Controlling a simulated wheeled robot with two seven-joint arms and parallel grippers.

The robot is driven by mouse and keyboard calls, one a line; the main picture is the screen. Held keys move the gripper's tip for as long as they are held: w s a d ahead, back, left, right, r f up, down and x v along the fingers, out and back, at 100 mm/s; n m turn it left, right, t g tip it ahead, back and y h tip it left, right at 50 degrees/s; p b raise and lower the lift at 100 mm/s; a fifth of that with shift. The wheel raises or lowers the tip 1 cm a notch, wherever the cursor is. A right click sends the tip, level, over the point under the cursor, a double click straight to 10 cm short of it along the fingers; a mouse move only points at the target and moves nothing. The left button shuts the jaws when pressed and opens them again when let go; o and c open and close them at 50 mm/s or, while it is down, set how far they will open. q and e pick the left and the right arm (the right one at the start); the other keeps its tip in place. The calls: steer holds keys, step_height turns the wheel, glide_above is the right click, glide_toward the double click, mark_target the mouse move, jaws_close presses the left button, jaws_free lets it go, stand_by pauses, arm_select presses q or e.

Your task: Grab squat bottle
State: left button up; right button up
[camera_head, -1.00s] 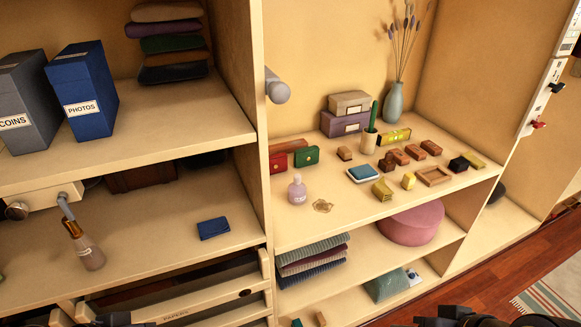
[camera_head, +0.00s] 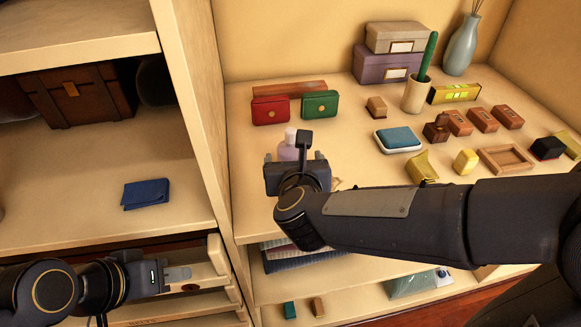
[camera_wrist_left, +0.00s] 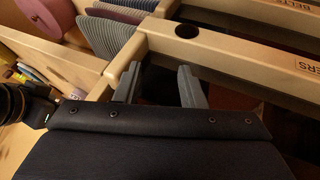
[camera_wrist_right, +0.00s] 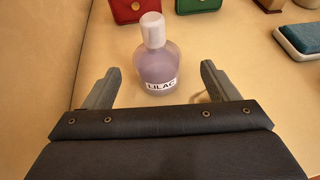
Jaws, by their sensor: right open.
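The squat bottle is a round, pale lilac bottle with a whitish cap and a "LILAC" label. It stands upright on the shelf in the right wrist view (camera_wrist_right: 156,62), between and just beyond the fingertips. In the head view the bottle (camera_head: 288,147) is partly hidden behind my right gripper (camera_head: 295,160). My right gripper is open and empty, with one finger towards each side of the bottle, apart from it. My left gripper (camera_head: 180,275) is by the drawer fronts at lower left. Its fingers stand apart and empty in the left wrist view (camera_wrist_left: 158,70).
A red box (camera_head: 270,110) and a green box (camera_head: 319,104) stand behind the bottle. A blue-topped case (camera_head: 398,139) and several small boxes lie to the right. A vertical panel (camera_head: 195,110) borders the shelf on the left. An open drawer (camera_head: 217,256) is near my left gripper.

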mark_target(291, 151)
steer(key=shift+w+f+m, duration=0.25)
steer(key=shift+f+m, duration=0.05)
steer(key=shift+f, duration=0.05)
steer(key=x, duration=0.7)
steer(key=shift+a+f, duration=0.1)
steer(key=shift+f, duration=0.15)
steer(key=c, duration=1.2)
